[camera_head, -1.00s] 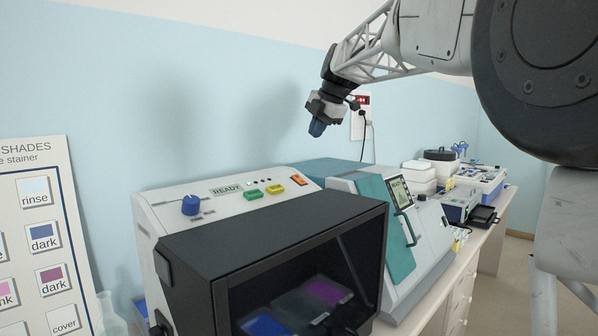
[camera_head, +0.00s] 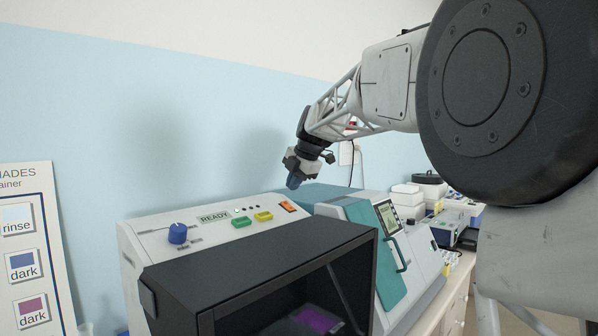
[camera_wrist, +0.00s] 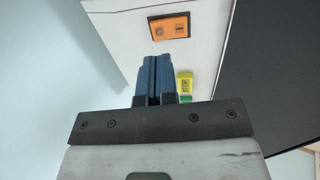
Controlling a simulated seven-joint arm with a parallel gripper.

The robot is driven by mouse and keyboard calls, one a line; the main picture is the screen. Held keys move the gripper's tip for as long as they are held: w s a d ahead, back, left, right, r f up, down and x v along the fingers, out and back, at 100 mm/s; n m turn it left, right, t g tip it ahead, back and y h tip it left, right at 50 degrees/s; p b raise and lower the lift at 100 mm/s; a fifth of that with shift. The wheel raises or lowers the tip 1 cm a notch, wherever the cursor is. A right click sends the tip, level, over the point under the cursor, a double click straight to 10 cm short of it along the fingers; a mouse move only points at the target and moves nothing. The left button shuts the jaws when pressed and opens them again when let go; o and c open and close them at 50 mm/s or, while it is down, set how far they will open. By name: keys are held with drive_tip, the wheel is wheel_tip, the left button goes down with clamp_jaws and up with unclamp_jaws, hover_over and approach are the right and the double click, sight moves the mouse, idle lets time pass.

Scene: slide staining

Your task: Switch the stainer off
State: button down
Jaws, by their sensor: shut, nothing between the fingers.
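The stainer (camera_head: 130,236) is a light grey box with a sloping control panel and a dark hood in front. An orange rocker switch (camera_head: 288,207) sits at the panel's right end; it also shows near the top of the wrist view (camera_wrist: 170,26), with dark marks on its face. My gripper (camera_head: 293,183) is shut and empty, its blue fingers pointing down just above the switch in the head view. In the wrist view the fingertips (camera_wrist: 156,58) lie just below the switch in the picture, seemingly apart from it. The display (camera_head: 214,216) reads READY.
A green button (camera_head: 241,222) and a yellow button (camera_head: 264,216) sit left of the switch; the yellow one (camera_wrist: 185,84) is close beside the fingers in the wrist view. A blue knob (camera_head: 178,233) is farther left. A teal machine (camera_head: 362,245) stands right of the stainer.

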sight(284, 203)
drive_tip(key=shift+x, duration=2.6)
drive_tip(key=shift+a+f, duration=0.1)
